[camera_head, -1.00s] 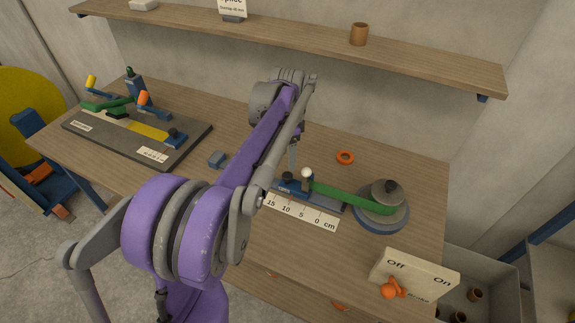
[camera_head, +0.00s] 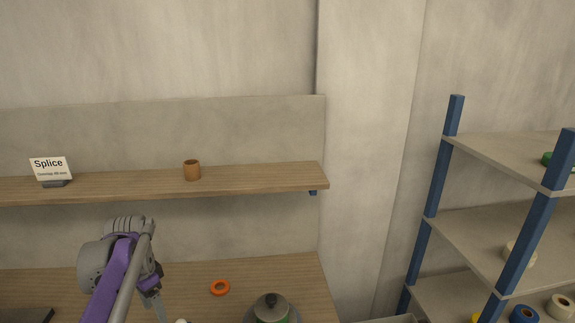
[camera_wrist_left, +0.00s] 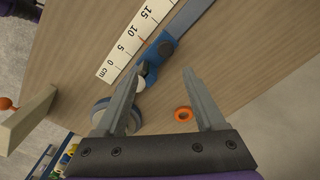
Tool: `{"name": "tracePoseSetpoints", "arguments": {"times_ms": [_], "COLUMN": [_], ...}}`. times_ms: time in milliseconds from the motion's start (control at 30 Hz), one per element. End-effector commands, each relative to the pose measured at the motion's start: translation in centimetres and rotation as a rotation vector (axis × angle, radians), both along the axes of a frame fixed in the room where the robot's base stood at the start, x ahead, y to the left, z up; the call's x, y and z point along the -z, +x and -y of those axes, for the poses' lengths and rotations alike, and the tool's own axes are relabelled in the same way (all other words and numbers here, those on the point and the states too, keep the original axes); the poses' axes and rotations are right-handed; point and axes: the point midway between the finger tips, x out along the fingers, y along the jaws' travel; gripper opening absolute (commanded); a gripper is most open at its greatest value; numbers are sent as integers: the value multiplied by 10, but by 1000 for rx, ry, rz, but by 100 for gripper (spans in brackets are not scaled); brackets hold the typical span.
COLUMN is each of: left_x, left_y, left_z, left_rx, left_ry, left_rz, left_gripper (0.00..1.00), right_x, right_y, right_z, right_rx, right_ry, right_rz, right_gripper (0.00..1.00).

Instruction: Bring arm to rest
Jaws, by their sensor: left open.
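My left arm comes in from the lower left of the head view, with its gripper (camera_head: 156,302) low over the table, partly cut off by the bottom edge. In the left wrist view the gripper (camera_wrist_left: 162,75) is open, with nothing between its two grey fingers. It points at the table near the blue tape fixture (camera_wrist_left: 162,48) and the ruler (camera_wrist_left: 130,42). An orange ring (camera_wrist_left: 184,114) lies on the table beyond the right finger. It also shows in the head view (camera_head: 220,288). My right gripper is in neither view.
The tape reel (camera_head: 272,310) stands right of the ring. A shelf (camera_head: 255,184) above holds a brown cup (camera_head: 192,170) and a Splice sign (camera_head: 50,168). A blue-posted rack (camera_head: 432,190) stands at right. In the wrist view, a pale switch box (camera_wrist_left: 25,120) is at left.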

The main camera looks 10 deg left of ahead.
Motion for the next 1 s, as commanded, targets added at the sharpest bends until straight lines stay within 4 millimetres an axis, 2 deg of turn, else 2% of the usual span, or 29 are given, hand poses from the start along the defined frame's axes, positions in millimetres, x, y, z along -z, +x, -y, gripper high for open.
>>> {"name": "tracePoseSetpoints", "arguments": {"times_ms": [133,267,400,500,700,800,1000], "left_x": [4,16,38,57,89,97,99], "left_y": [-26,-59,-99,-126,-163,-171,-173], "left_z": [47,91,132,154,180,185,186], "left_rx": [-79,-183,-293,-367,-471,-497,-508], "left_ry": [18,19,-10,-46,-116,-135,-143], "left_rz": [77,173,278,346,434,453,460], "left_gripper": [71,71,71,71,71,71,71], "right_x": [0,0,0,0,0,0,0], "right_y": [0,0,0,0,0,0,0], "right_z": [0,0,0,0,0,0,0], "right_rx": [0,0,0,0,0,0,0], "right_ry": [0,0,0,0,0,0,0], "right_rz": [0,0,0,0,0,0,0], "right_gripper": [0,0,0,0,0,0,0]}}
